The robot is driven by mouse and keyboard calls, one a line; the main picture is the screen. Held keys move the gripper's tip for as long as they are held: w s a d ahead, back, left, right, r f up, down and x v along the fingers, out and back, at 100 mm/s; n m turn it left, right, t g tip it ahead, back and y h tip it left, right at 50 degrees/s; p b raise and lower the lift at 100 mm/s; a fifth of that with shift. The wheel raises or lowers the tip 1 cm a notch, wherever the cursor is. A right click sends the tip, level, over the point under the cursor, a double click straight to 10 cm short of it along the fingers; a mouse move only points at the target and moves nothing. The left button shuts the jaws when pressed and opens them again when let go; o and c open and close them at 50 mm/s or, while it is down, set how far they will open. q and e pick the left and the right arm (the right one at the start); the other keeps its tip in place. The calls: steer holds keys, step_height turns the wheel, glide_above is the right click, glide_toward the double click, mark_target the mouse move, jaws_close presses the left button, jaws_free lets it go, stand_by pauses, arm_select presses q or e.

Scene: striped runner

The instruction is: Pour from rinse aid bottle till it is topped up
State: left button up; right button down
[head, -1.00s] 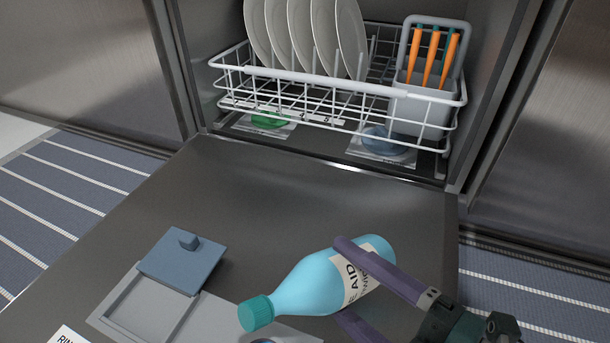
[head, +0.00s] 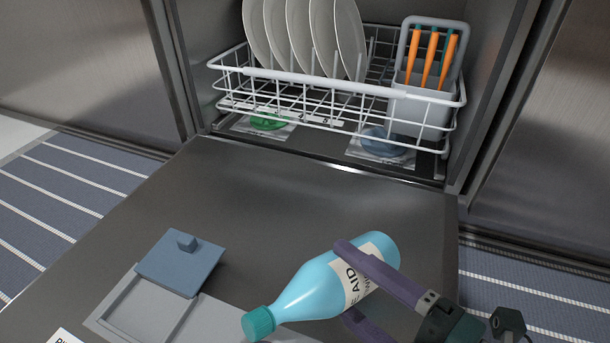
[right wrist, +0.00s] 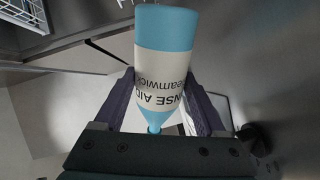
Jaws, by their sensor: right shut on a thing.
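The rinse aid bottle (head: 320,290) is light blue with a white label and a teal tip (head: 258,323). It lies tilted over the open dishwasher door, its neck pointing down and to the left. My right gripper (head: 346,282) is shut around the bottle's body at the label. The right wrist view shows the bottle (right wrist: 166,30) between my two fingers, its wide end toward the top. No stream of liquid is visible from the tip. A grey dispenser panel (head: 112,318) lies below and left, partly cut off by the frame edge. My left gripper is not in view.
A blue square lid with a knob (head: 181,265) sits at the panel's upper edge. The open door (head: 250,210) is clear behind it. A white rack (head: 300,82) holds several plates and a grey cutlery holder (head: 417,108). Striped runner (head: 65,190) flanks the door.

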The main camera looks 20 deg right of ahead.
stand_by(0.3)
steer(key=shift+f+n, duration=0.15)
steer(key=shift+n, duration=0.15)
steer(key=shift+d, duration=0.1)
stand_by(0.3)
steer(key=shift+w+f+n, duration=0.1)
steer(key=shift+f+n, duration=0.15)
steer(key=shift+n, duration=0.15)
steer(key=shift+f+h, duration=0.1)
steer(key=shift+h, duration=0.2)
stand_by(0.3)
steer(key=shift+d, duration=0.1)
stand_by(0.8)
stand_by(1.2)
stand_by(0.3)
